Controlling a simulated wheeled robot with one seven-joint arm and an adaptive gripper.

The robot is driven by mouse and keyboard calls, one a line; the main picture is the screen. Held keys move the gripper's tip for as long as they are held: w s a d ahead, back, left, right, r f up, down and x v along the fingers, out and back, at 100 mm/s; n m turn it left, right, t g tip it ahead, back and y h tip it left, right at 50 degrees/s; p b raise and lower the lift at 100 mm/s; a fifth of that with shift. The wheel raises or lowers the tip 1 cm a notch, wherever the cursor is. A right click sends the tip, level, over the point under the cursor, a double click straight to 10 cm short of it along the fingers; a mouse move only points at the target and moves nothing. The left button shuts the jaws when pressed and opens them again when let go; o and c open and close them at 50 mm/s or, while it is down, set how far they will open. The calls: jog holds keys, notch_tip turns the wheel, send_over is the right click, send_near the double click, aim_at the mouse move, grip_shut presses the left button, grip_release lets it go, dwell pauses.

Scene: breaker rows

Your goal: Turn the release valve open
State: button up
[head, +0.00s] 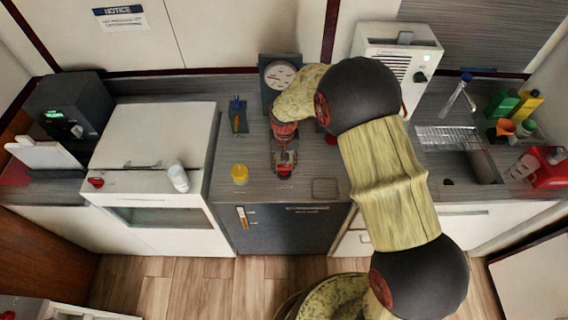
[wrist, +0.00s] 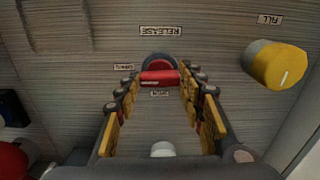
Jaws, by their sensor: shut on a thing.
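The release valve (wrist: 160,77) is a red bar handle on a dark round base, set on a grey striped panel. In the wrist view it lies crosswise between my gripper's (wrist: 159,84) two fingertips, under an upside-down RELEASE label (wrist: 160,30). A smaller label (wrist: 161,93) sits on its near side and another to its left. In the head view the red valve (head: 284,168) shows on the counter below my gripper (head: 285,150), which points down at it. The fingers are closed on the handle's ends. The arm partly hides the area behind it.
A yellow knob (wrist: 277,64) marked FILL stands beside the valve; it also shows in the head view (head: 240,174). A round gauge (head: 280,75) stands behind. A blue-topped item (head: 237,114) is to the left. The sink (head: 462,160) lies to the right.

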aim_at(284, 165)
jog(key=shift+m, duration=0.4)
jog(key=o, duration=1.2)
notch_tip(284, 165, up, 12)
dwell(0.7)
